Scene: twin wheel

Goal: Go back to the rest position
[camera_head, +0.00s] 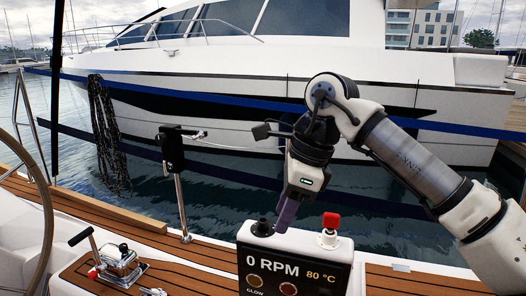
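My arm reaches in from the right and bends downward at its elbow. My gripper (285,215) points down at the top edge of the engine panel (342,262), between a black knob (262,229) and a red key-like knob (330,222). Only one narrow purple-grey finger shape shows, so I cannot tell whether the gripper is open or shut. Nothing is visibly held. I cannot tell whether the fingertip touches the panel or hangs in front of or behind it. The panel display reads 0 RPM and 80 °C.
A steering wheel (46,200) stands at the left edge. A throttle lever unit (119,262) sits on the teak deck (195,270). A metal post with a black head (172,150) rises behind. Water and a white yacht (270,65) lie beyond.

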